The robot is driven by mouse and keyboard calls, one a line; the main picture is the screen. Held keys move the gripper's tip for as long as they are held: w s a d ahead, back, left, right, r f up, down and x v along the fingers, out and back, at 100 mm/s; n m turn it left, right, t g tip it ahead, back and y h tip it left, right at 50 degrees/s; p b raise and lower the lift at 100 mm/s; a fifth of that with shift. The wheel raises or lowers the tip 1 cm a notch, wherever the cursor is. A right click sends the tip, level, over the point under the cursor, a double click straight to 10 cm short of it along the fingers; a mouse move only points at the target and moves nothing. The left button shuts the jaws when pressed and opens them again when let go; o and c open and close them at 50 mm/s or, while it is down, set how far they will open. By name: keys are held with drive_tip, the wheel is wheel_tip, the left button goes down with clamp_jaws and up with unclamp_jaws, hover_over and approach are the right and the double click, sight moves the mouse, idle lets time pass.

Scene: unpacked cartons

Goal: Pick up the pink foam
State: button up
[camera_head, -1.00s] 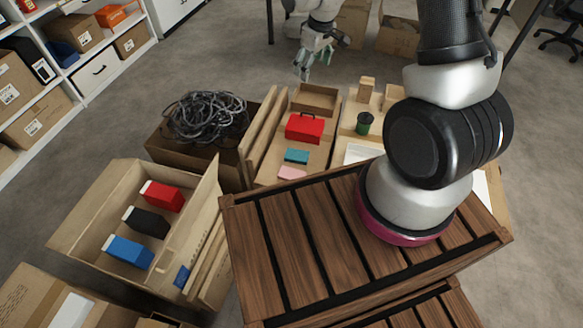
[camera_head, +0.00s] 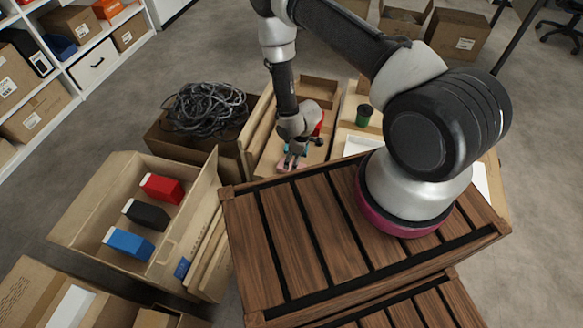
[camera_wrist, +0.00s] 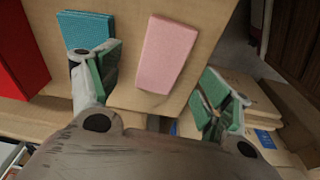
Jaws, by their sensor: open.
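The pink foam (camera_wrist: 167,54) is a flat rectangular block lying on the bottom of a cardboard carton. In the wrist view it lies between and beyond the two fingertips of my gripper (camera_wrist: 160,95), which is open and empty. In the head view my gripper (camera_head: 291,158) points down into the carton, and the pink foam (camera_head: 284,167) shows just below its fingers, partly covered. A teal block (camera_wrist: 88,30) lies left of the foam in the wrist view, close to my left finger.
A red box (camera_wrist: 18,50) is left of the teal block. The carton's walls stand close around. Wooden slats (camera_head: 290,240) of a crate are in front. A dark green jar (camera_head: 363,115) stands in the carton to the right, and a carton with cables (camera_head: 207,108) is on the left.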

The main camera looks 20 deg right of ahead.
drive_tip(key=f, duration=0.2)
drive_tip(key=a+f, duration=0.1)
drive_tip(key=f, duration=0.1)
drive_tip(key=shift+w+f, duration=0.2)
drive_tip(key=shift+f, duration=0.1)
drive_tip(key=shift+c, duration=0.2)
drive_tip(key=c, duration=0.8)
drive_tip(key=shift+r, duration=0.1)
